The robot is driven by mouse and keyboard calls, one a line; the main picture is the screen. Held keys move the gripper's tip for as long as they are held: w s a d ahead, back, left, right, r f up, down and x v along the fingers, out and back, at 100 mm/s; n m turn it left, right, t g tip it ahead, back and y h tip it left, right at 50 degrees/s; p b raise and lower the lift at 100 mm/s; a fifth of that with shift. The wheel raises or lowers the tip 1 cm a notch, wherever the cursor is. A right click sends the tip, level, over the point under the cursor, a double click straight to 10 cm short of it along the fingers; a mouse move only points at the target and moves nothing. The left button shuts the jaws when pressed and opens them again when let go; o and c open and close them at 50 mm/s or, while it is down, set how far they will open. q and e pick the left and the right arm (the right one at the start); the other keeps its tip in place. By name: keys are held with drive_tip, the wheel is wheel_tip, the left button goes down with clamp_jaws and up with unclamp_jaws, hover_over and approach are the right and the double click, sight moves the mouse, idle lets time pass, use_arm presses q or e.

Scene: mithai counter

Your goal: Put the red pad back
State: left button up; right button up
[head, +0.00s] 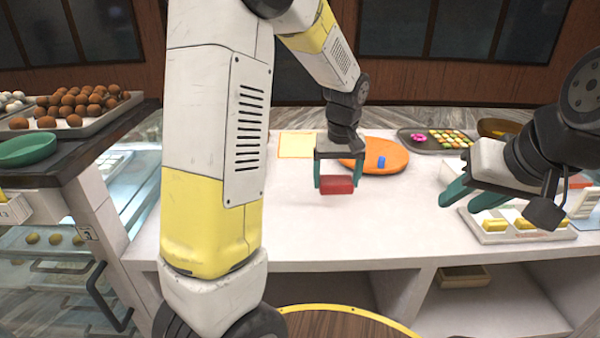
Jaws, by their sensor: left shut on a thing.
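The red pad (337,185) is a small red block in the head view, near the middle of the white counter. My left gripper (337,183) points down and is shut on it, one green finger at each side. I cannot tell whether the pad touches the counter or hangs just above it. My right gripper (462,197) is at the right, its green fingers apart and nothing between them. It is over the counter near a white tray with yellow pieces.
An orange plate (392,158) with a blue piece (381,162) lies behind my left gripper. A yellow-edged sheet (297,145) lies left of it. A dark tray of sweets (455,138) is behind right. The white tray (490,236) stands front right. The counter's front middle is clear.

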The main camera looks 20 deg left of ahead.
use_arm(q)
drive_tip(key=shift+a+f, duration=0.1)
drive_tip(key=shift+a, duration=0.25)
hover_over(306, 177)
drive_tip(key=shift+s+f, duration=0.4)
drive_tip(key=shift+f, duration=2.1)
drive_tip(key=shift+f, duration=0.1)
drive_tip(key=o, duration=1.4)
